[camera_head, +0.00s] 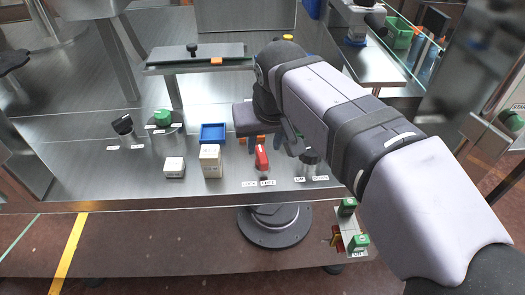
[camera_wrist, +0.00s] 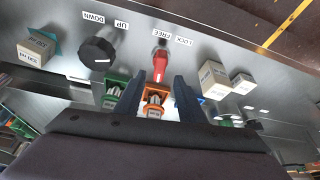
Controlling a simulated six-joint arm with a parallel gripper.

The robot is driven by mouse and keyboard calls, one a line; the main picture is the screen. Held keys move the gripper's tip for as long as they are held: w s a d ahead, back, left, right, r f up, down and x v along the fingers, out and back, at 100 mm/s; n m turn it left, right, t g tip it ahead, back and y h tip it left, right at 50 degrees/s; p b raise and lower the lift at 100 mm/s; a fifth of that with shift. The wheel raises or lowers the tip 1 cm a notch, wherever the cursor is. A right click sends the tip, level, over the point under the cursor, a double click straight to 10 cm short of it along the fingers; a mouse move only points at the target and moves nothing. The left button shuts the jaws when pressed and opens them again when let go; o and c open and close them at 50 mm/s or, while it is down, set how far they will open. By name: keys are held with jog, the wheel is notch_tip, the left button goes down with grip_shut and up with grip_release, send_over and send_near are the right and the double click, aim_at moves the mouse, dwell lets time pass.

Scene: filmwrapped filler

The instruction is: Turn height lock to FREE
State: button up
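The height lock is a red lever (camera_head: 262,158) on the steel panel, with LOCK and FREE labels (camera_head: 259,184) in front of its base. In the wrist view the red lever (camera_wrist: 160,65) shows just beyond my fingertips, its handle pointing toward me. I cannot tell which label its setting matches. My gripper (camera_wrist: 158,82) is open, one dark finger on each side of the line to the lever, and no contact shows. In the head view my gripper (camera_head: 270,143) hangs just behind the lever, partly hidden by my arm.
A black knob (camera_wrist: 97,53) with UP and DOWN labels stands beside the lever. Pale boxes (camera_head: 210,161) and a blue tray (camera_head: 213,133) stand to the left. An orange bin (camera_wrist: 153,98) and a green bin (camera_wrist: 112,98) lie close under my fingers.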

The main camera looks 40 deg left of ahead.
aim_at(262, 155)
jog(key=shift+p+x, duration=0.4)
jog(key=shift+x, duration=2.75)
grip_shut()
